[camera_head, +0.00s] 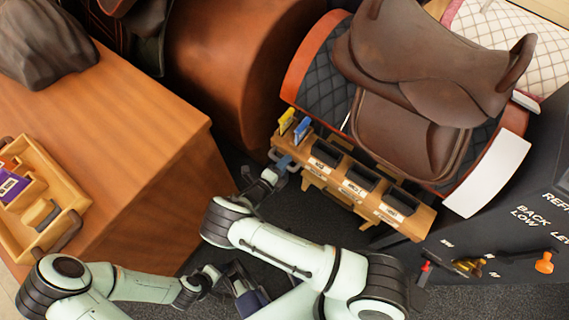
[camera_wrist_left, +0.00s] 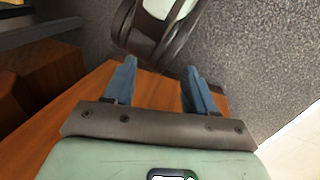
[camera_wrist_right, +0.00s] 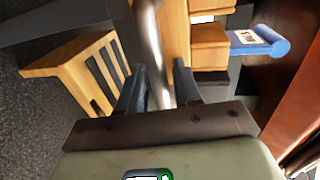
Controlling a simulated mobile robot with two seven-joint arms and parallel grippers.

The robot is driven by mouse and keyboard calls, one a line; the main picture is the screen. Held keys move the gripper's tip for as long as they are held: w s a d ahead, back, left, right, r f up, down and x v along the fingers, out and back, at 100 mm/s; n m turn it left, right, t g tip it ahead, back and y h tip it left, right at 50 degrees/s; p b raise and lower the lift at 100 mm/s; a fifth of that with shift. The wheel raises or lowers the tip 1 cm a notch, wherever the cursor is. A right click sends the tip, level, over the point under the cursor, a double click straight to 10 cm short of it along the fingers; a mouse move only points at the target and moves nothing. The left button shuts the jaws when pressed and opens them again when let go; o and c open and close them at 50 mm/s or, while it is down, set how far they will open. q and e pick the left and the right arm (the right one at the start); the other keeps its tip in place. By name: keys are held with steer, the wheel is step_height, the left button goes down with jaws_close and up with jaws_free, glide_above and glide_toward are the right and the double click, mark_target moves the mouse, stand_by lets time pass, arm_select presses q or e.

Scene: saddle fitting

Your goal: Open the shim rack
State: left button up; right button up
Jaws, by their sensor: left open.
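The shim rack (camera_head: 420,222) is a long wooden unit with dark, labelled compartments along the saddle's near side. My right gripper (camera_head: 284,165) is at its left end in the head view. In the right wrist view a shiny metal bar (camera_wrist_right: 149,35) runs between the right fingers (camera_wrist_right: 158,75), which appear closed on it from both sides. Wooden rack parts (camera_wrist_right: 208,48) and a slotted wooden piece (camera_wrist_right: 75,65) stand beyond. My left gripper (camera_wrist_left: 160,75) is open and empty in the left wrist view, above the floor and the wooden bench edge.
A brown saddle (camera_head: 400,130) sits above the rack. A wooden bench (camera_head: 130,120) with a divided tray (camera_head: 72,200) stands left. Blue and yellow tabs (camera_head: 286,118) rise from the rack's left end. A dark panel (camera_head: 500,240) with knobs is at right. Dark floor lies between.

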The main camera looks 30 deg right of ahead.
jaws_close()
arm_select(q)
steer(key=shift+w+a+f+t+b, duration=0.2)
steer(key=shift+w+a+f+b, duration=0.15)
steer(key=shift+w+f, duration=0.15)
steer(key=shift+w+a+f+t+b, duration=0.2)
steer(key=shift+w+f+b, duration=0.15)
steer(key=shift+w, duration=0.25)
arm_select(e)
steer(key=f+v, duration=0.2)
steer(key=v, duration=1)
steer(key=shift+s+a+f, duration=0.25)
steer(key=shift+a+f, duration=0.05)
steer(key=shift+a, duration=0.15)
steer(key=shift+o, duration=1.5)
jaws_free()
